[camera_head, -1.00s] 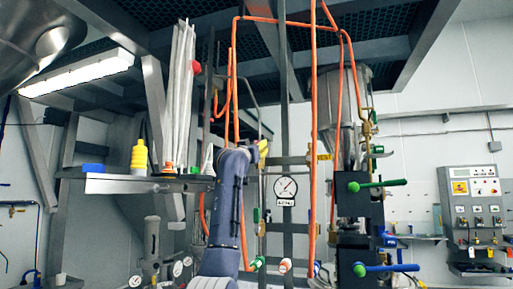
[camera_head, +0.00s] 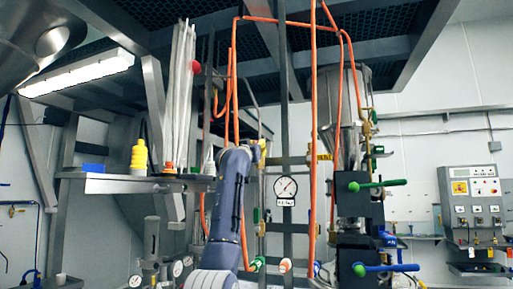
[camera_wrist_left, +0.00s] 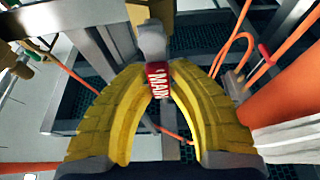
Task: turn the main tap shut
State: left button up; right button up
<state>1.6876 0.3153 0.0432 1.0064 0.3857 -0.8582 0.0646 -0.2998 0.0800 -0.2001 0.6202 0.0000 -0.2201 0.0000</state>
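The main tap shows in the left wrist view as a grey lever with a red sleeve (camera_wrist_left: 158,82) lettered "MAIN". The yellow fingers of my left gripper (camera_wrist_left: 163,70) curve in from both sides, and their tips meet the lever and sleeve, one on each side. The gripper looks shut on the handle; the fingers partly cover the sleeve's edges. The tap is hidden or too small to tell there. My right gripper is not in view.
Orange pipes (camera_head: 314,120) run down close to the right of my left arm. A pressure gauge (camera_head: 285,188) hangs beside it. A shelf (camera_head: 120,185) with a yellow bottle (camera_head: 139,157) stands left. Green (camera_head: 383,184) and blue (camera_head: 392,268) handled valves are on the right.

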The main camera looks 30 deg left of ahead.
pick_arm(q)
grip_shut()
jog(key=shift+w+d+f+m+g+h, duration=0.2)
jog(key=shift+d+f+m+g+h, duration=0.9)
jog(key=shift+m, duration=2.65)
jog(key=shift+w+d+f+m+g+h, duration=0.3)
jog(key=shift+d+f+m+h, duration=0.9)
jog(key=shift+m, duration=2.6)
jog(key=shift+w+d+f+m+g+h, duration=0.15)
jog(key=shift+d+f+m+g+h, duration=0.45)
jog(key=shift+m+h, duration=2.2)
jog(key=shift+a+m+y, duration=0.15)
jog(key=shift+m+y, duration=0.85)
jog(key=shift+m, duration=0.05)
jog(key=o, duration=0.7)
grip_release()
jog(key=shift+r, duration=0.1)
